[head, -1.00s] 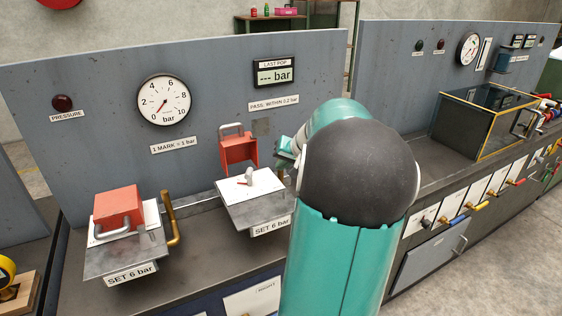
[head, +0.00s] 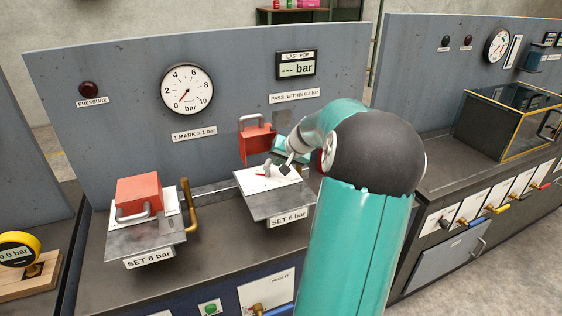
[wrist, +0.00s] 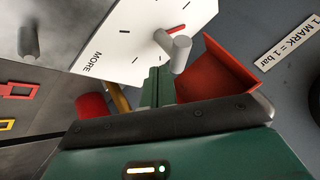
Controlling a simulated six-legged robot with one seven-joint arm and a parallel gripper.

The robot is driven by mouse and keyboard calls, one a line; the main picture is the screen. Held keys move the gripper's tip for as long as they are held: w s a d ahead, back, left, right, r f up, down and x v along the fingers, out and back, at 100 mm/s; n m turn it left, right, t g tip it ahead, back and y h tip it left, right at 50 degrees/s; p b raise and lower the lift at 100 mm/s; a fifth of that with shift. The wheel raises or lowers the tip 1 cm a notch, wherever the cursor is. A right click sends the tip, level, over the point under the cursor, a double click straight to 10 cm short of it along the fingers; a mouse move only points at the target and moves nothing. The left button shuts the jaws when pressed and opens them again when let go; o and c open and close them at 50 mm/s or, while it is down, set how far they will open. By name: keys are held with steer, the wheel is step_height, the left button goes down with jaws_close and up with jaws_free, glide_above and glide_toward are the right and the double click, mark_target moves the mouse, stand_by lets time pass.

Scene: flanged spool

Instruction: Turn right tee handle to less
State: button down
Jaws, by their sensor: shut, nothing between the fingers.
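The right tee handle (head: 269,168) is a pale grey T with a red pointer, standing on a white dial plate (head: 291,181) at the right-hand station. In the wrist view the tee handle (wrist: 176,50) stands up from the dial plate (wrist: 125,30), which has black marks and the word MORE. LESS is not readable. My gripper (head: 286,167) is shut and empty, its tip close beside the handle on its right in the head view. In the wrist view my gripper's fingers (wrist: 160,76) end right by the handle; I cannot tell whether they touch.
A raised red cover (head: 258,142) stands behind the right dial. The left station has a shut red cover (head: 139,194) and a brass pipe (head: 189,206) beside it. The gauge (head: 187,89) reads near zero. The bench between the stations is mostly clear.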

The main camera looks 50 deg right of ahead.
steer(key=shift+w+d+n+y, duration=0.15)
steer(key=shift+n+y, duration=0.25)
steer(key=shift+n, duration=0.15)
steer(key=shift+w+d+n+y, duration=0.1)
steer(key=shift+d+n+y, duration=0.05)
steer(key=shift+n+y, duration=0.35)
steer(key=shift+n, duration=0.25)
steer(key=n+y, duration=0.1)
steer(key=n, duration=0.1)
steer(key=w+n+y, duration=0.1)
steer(key=n+y, duration=0.1)
steer(key=shift+w+d, duration=0.2)
steer(key=shift+d, duration=0.2)
steer(key=n, duration=0.1)
steer(key=n+g+y, duration=0.1)
steer(key=n, duration=0.1)
steer(key=shift+w+y, duration=0.3)
steer(key=shift+w, duration=0.25)
steer(key=shift+w+d, duration=0.1)
steer(key=shift+w, duration=0.15)
stand_by(1.1)
